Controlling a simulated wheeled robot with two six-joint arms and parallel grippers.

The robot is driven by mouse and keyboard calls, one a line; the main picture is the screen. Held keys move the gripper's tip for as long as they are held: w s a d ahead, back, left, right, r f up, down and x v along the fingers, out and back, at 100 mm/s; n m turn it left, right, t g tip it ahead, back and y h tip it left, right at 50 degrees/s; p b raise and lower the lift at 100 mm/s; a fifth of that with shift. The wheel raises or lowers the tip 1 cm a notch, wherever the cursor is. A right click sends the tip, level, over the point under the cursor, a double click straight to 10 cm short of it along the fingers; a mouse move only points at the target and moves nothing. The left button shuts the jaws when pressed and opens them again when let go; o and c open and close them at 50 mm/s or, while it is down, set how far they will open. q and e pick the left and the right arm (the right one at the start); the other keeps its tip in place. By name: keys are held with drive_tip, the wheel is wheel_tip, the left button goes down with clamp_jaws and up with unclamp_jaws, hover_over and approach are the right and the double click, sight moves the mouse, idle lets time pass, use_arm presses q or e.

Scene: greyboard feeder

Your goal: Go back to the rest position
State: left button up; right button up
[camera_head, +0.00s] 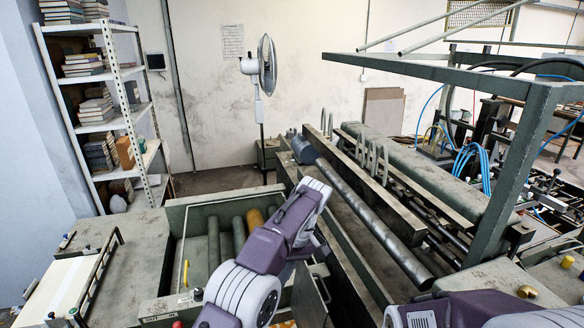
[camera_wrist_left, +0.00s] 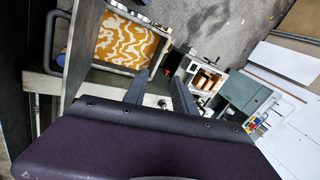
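My left arm rises from the bottom of the head view, over the green machine (camera_head: 165,310), with its purple links bent. Its gripper cannot be made out in the head view. In the left wrist view my left gripper (camera_wrist_left: 160,86) shows two dark fingers standing apart, with no object seen held between them. My right arm shows only as purple and white links at the lower right of the head view. Its gripper is out of view.
Rollers (camera_head: 375,215) and a green overhead frame (camera_head: 520,150) stand right of my left arm. A book shelf (camera_head: 128,120) and fan (camera_head: 266,65) stand behind. The left wrist view shows an orange-and-white patterned panel (camera_wrist_left: 125,40) and open grey floor (camera_wrist_left: 225,25).

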use_arm(q)
drive_tip(key=s+a+f+h+b, duration=0.3)
drive_tip(key=s+a+f+b, duration=0.75)
drive_tip(key=a, duration=0.45)
drive_tip(key=s+f+m+t+h+b, duration=0.1)
drive_tip(key=s+f+m+t, duration=0.2)
drive_tip(key=s+f, duration=0.6)
wheel_tip(320, 180, down, 4)
drive_tip(key=m, duration=0.2)
drive_tip(key=shift+d+m, duration=0.3)
drive_tip(key=shift+d, duration=0.1)
drive_tip(key=shift+s+r, duration=0.1)
drive_tip(key=shift+s, duration=0.05)
